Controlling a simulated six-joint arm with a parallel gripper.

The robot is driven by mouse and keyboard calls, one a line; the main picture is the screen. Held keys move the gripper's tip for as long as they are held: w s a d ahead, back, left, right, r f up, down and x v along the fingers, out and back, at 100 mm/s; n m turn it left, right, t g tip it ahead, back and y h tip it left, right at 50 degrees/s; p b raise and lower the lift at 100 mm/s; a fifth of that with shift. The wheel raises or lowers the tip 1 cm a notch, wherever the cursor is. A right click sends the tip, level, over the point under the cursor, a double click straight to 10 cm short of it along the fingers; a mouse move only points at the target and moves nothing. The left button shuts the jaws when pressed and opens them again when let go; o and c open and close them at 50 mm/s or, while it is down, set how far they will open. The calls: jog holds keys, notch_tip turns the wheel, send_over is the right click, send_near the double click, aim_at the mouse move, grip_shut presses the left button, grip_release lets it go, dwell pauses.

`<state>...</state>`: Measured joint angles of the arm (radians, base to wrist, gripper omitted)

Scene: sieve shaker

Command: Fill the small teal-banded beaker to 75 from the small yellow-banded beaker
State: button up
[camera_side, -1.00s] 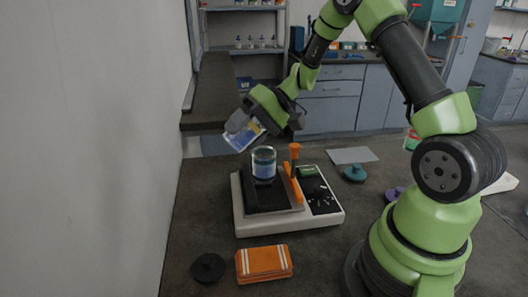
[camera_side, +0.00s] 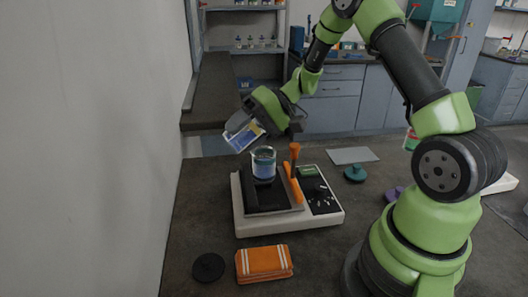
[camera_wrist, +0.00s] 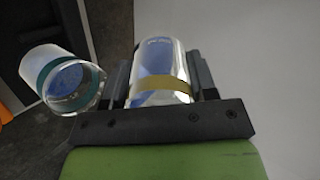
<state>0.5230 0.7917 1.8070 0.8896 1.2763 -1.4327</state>
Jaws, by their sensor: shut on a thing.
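The yellow-banded beaker (camera_side: 241,132) is held by my gripper (camera_side: 258,116), which is shut on it. It is tilted strongly, above and just left of the teal-banded beaker (camera_side: 263,163), with blue contents inside. In the wrist view the yellow-banded beaker (camera_wrist: 161,70) sits between the jaws (camera_wrist: 160,88). The teal-banded beaker stands upright on the dark platform of the shaker (camera_side: 320,217) and holds blue contents; it also shows in the wrist view (camera_wrist: 64,78) at the left. I cannot read its level marks or make out a falling stream.
An orange lever (camera_side: 294,165) rises right beside the teal-banded beaker. An orange folded cloth (camera_side: 263,262) and a black lid (camera_side: 208,267) lie in front of the shaker. A teal lid (camera_side: 355,173) and a grey sheet (camera_side: 352,155) lie behind right. A wall stands on the left.

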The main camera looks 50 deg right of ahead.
jog(key=shift+f+t+y, duration=0.3)
jog(key=shift+y, duration=0.3)
dwell(1.1)
dwell(0.9)
jog(key=shift+a+r+h, duration=0.1)
jog(key=shift+r+h, duration=0.4)
jog(key=shift+h, duration=0.1)
jog(key=shift+f+g+h, duration=0.35)
jog(key=shift+g+h, duration=0.45)
jog(key=shift+w+a+f+g+h, duration=0.15)
jog(key=shift+f+g+h, duration=0.3)
jog(key=shift+h, duration=0.45)
jog(key=shift+w+a+f+g+h, duration=0.4)
jog(key=shift+a+g+h, duration=0.2)
jog(key=shift+h, duration=0.3)
jog(key=shift+w+a+f+g+h, duration=0.25)
jog(key=shift+a+f+g+h, duration=0.25)
jog(key=shift+f+h, duration=0.25)
jog(key=shift+w+a+f+g+h, duration=0.3)
jog(key=shift+a+f+g+h, duration=0.15)
jog(key=shift+f+h, duration=0.3)
jog(key=shift+w+a+f+g+h, duration=0.25)
jog(key=shift+a+f+g+h, duration=0.2)
jog(key=shift+f+h, duration=0.3)
